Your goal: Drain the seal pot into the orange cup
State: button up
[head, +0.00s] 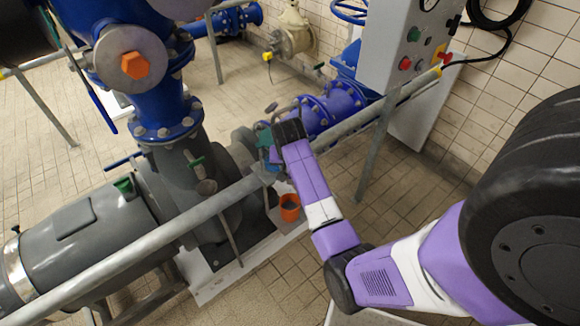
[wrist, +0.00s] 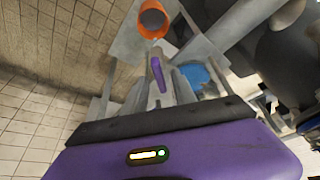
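The orange cup (head: 289,207) stands low beside the pump base, below my gripper; its dark grey inside faces up. It also shows at the top of the wrist view (wrist: 144,29). My gripper (wrist: 158,92) has its grey fingers apart, with a small purple lever (wrist: 156,72) in the gap between them. I cannot tell whether they touch it. A blue round part (wrist: 197,74), possibly the seal pot, lies behind the right finger. In the head view my gripper (head: 272,158) is at the pump behind the rail; its fingertips are mostly hidden.
A grey handrail (head: 150,247) crosses in front of the pump, close to my arm. The large grey pump motor (head: 85,228) is at left. Blue pipework (head: 335,107) and a control box (head: 408,45) stand behind. Tiled floor is clear in front of the cup.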

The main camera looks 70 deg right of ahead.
jog(key=shift+r, duration=0.1)
jog(key=w+v, duration=0.1)
jog(key=v, duration=0.6)
jog(key=shift+s+r+b, duration=0.3)
jog(key=shift+s, duration=0.25)
jog(key=shift+a, duration=0.15)
jog(key=s+a+f+n+t+b, duration=0.1)
jog(key=s+a+f+n+t, duration=0.15)
jog(key=a, duration=0.45)
jog(key=s+a+f+n+t, duration=0.1)
jog(key=a+f+n+t, duration=0.1)
jog(key=a+n, duration=0.35)
jog(key=s+a+f+n+t+b, duration=0.1)
jog(key=a+f+n+t, duration=0.15)
jog(key=a, duration=0.55)
jog(key=s+a+r+n+t+y, duration=0.2)
jog(key=s+a+r+t, duration=0.1)
jog(key=s+a+r, duration=0.3)
jog(key=s+a+r+n+t+y, duration=0.2)
jog(key=s+a+r, duration=0.4)
jog(key=a+r, duration=0.3)
jog(key=shift+a+r+t+b, duration=0.45)
jog(key=shift+a+t, duration=0.15)
jog(key=shift+t, duration=0.2)
dwell(2.1)
